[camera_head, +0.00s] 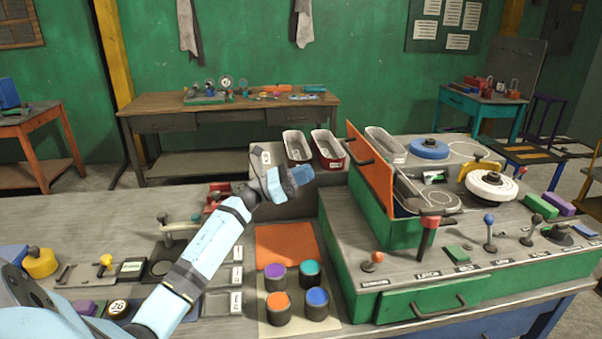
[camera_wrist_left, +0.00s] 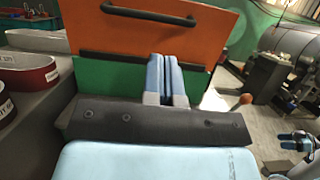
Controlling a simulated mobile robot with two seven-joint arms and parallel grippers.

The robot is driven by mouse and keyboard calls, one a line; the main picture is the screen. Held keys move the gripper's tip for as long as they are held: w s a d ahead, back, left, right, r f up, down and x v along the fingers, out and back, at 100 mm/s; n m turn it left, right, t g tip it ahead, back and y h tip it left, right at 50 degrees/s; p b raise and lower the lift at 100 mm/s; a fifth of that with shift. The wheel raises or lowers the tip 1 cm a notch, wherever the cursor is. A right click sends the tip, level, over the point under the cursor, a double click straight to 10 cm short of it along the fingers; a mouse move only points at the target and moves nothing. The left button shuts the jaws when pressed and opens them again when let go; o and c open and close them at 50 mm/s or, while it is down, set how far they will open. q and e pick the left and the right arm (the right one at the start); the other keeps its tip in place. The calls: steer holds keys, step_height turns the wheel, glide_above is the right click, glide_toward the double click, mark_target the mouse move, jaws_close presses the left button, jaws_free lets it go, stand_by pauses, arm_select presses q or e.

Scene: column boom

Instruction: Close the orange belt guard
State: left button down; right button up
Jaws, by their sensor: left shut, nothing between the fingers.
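The orange belt guard (camera_head: 371,172) stands raised on the left edge of the green machine housing, its orange face turned to the left. It has a dark bar handle (camera_head: 358,148). In the left wrist view the guard (camera_wrist_left: 150,30) fills the upper middle, with its black handle (camera_wrist_left: 148,14) near the top. My left gripper (camera_head: 301,175) is shut and empty, left of the guard and apart from it in the head view. Its blue fingers (camera_wrist_left: 166,62) point towards the guard's lower part in the wrist view.
Belt and pulleys (camera_head: 430,196) lie open right of the guard. Red and white bins (camera_head: 329,150) sit behind my left gripper. Several coloured-top cylinders (camera_head: 317,300) stand on a mat in front.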

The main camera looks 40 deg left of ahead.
mark_target(358, 164)
arm_select(q)
steer(key=p+x, duration=0.2)
steer(key=x, duration=0.7)
steer(key=shift+w, duration=0.2)
steer(key=shift+d+r, duration=0.1)
